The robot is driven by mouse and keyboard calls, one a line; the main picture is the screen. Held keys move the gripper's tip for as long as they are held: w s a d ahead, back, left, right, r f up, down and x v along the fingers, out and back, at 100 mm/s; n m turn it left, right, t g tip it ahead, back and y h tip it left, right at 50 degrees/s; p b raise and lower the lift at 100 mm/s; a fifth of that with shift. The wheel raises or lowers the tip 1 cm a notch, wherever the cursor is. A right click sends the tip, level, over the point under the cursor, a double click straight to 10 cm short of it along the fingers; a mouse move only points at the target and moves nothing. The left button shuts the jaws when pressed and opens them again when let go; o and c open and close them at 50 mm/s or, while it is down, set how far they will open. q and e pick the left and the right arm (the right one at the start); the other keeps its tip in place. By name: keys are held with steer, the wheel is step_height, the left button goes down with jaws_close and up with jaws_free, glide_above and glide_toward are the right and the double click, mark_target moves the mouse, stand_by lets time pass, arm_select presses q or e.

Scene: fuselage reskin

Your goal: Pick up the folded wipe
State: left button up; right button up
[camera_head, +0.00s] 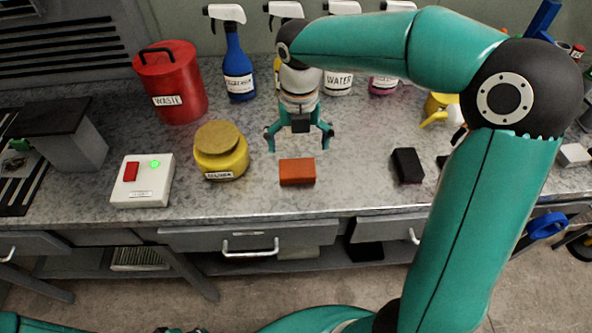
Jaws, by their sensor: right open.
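A small orange-red block-shaped piece (297,172), which looks like the folded wipe, lies flat near the front edge of the grey bench. My right gripper (299,138) hangs from above just behind it, fingers pointing down and spread apart. The gripper is open and empty, and a stretch of bench shows between it and the orange piece. My left gripper cannot be made out; only bits of teal arm show along the bottom edge.
A yellow jar (221,152) stands left of the orange piece, with a white switch box (143,181) and a red waste can (171,84) beyond. Spray bottles, one of them blue (234,62), line the back. A black block (407,166) lies to the right.

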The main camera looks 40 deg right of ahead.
mark_target(298, 171)
steer(key=f, duration=0.6)
steer(key=shift+s+a+f, duration=0.15)
steer(key=shift+s+a, duration=0.05)
steer(key=shift+a, duration=0.1)
steer(key=shift+f, duration=0.65)
steer(key=c, duration=0.7)
steer(key=shift+r, duration=0.1)
step_height(298, 171, up, 20)
steer(key=shift+p, duration=0.7)
